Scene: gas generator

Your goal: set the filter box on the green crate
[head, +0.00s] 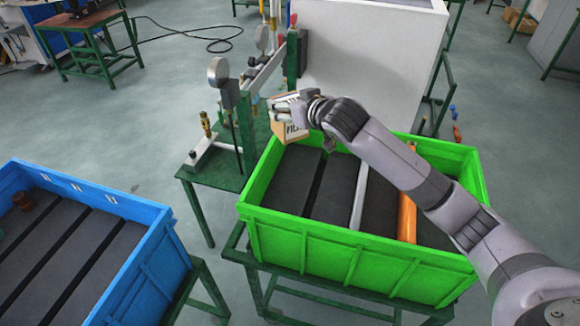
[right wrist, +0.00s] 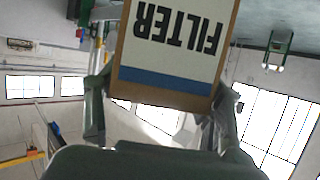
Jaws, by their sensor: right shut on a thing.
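The filter box (head: 291,131) is a small tan carton with a white label. In the right wrist view the box (right wrist: 170,75) shows a white face with black FILTER lettering and a blue band. My right gripper (head: 290,106) is shut on it and holds it over the far left corner of the green crate (head: 320,254). Whether the box touches the crate's rim cannot be told. In the right wrist view the fingers (right wrist: 163,120) stand on both sides of the box. The crate holds dark slats, a white bar and an orange bar. My left gripper does not show.
A blue crate (head: 150,270) stands at the left. A green stand with gauges and valves (head: 215,165) is close to the crate's far left corner. A large white cabinet (head: 360,60) stands behind. The dark slats in the green crate's left half are clear.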

